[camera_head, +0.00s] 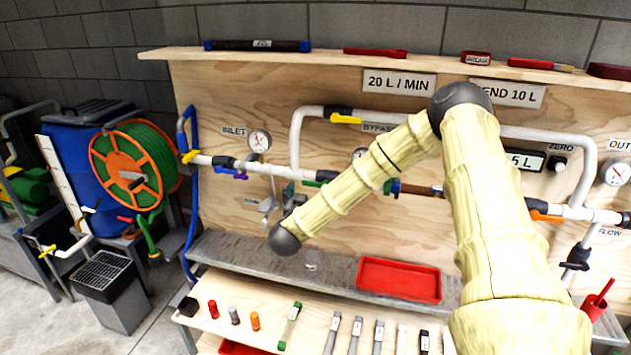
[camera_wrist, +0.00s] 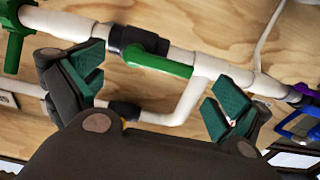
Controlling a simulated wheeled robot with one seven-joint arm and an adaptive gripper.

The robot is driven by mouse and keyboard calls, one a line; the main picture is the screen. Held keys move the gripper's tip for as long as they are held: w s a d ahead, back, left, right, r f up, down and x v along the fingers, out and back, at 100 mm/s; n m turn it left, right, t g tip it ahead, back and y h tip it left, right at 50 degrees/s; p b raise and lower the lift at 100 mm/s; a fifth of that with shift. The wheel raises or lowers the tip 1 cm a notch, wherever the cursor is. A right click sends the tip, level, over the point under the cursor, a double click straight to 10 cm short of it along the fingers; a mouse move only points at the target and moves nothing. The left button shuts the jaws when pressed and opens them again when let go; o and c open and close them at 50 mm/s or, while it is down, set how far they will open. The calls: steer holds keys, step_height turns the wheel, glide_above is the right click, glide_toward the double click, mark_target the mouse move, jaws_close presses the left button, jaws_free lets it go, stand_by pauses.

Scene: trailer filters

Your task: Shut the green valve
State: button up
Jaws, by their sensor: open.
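The green valve has a dark body (camera_wrist: 130,38) on a white pipe and a green lever handle (camera_wrist: 166,66) lying roughly along that pipe in the wrist view. In the head view a small green part (camera_head: 314,183) shows on the pipe beside my arm, which hides much of that area. My gripper (camera_wrist: 157,92) is open, its green-padded fingers spread to either side of the lever in the wrist view. I see no contact with the lever, and the gap in depth is hard to judge. The head view does not clearly show my gripper's fingers.
In the wrist view a blue handle (camera_wrist: 296,124) and purple ring (camera_wrist: 306,90) are at right, and another green fitting (camera_wrist: 15,34) at upper left. In the head view a red tray (camera_head: 400,281) lies below. A gauge (camera_head: 259,141) and yellow-handled valve (camera_head: 345,118) are nearby.

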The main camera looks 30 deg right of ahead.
mark_target(315, 185)
steer(key=shift+p+x, duration=0.7)
steer(key=shift+x, duration=1.8)
steer(key=shift+a, duration=0.1)
steer(key=c, duration=1.5)
steer(key=shift+o, duration=0.2)
